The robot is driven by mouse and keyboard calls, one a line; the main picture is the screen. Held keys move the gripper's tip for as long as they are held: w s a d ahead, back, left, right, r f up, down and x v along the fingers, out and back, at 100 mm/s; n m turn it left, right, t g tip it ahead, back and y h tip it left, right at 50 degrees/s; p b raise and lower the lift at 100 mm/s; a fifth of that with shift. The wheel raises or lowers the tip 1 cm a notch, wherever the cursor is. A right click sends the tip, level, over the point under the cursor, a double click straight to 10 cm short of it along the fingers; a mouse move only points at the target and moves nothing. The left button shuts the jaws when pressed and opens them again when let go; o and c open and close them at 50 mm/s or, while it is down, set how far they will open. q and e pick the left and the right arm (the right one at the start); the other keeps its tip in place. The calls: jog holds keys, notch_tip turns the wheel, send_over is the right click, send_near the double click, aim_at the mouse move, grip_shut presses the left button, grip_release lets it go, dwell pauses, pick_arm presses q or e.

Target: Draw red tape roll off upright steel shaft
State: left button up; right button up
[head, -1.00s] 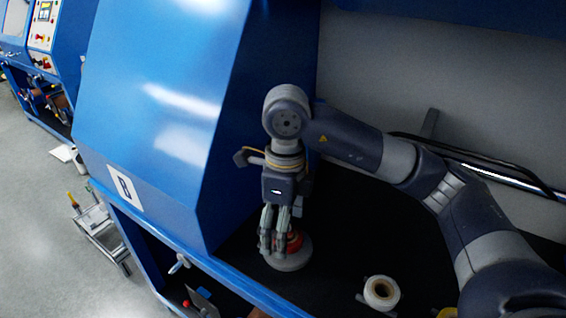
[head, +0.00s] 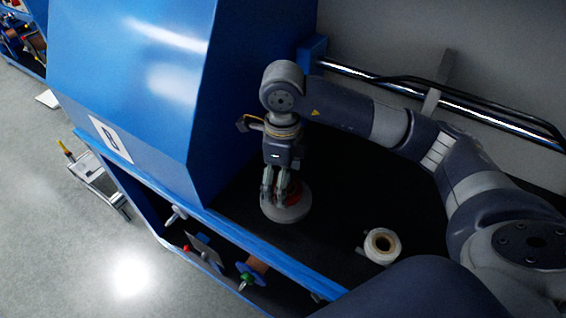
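The red tape roll (head: 293,199) sits low on a round grey base (head: 287,214) on the dark machine bed, partly hidden behind my gripper's fingers. The upright shaft is hidden by the gripper, so I cannot make it out. My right gripper (head: 278,198) points straight down at the red roll, its fingers in front of and around it. I cannot tell whether the fingers touch the roll or how far they are closed. My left gripper is not in view.
A white tape roll (head: 382,246) stands on the dark bed to the right. A blue housing (head: 140,90) rises close to the left of my gripper. A chrome bar (head: 400,88) runs along the back wall. A blue edge (head: 255,250) borders the bed in front.

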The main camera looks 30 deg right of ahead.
jog(key=shift+f, duration=0.85)
jog(key=shift+c, duration=0.5)
jog(key=c, duration=0.9)
jog(key=shift+c, duration=0.9)
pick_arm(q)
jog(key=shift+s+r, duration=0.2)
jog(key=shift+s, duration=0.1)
pick_arm(e)
jog(key=shift+r, duration=0.25)
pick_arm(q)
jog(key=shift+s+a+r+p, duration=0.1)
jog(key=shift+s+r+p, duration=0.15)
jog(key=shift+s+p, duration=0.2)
pick_arm(e)
jog(key=shift+r, duration=0.6)
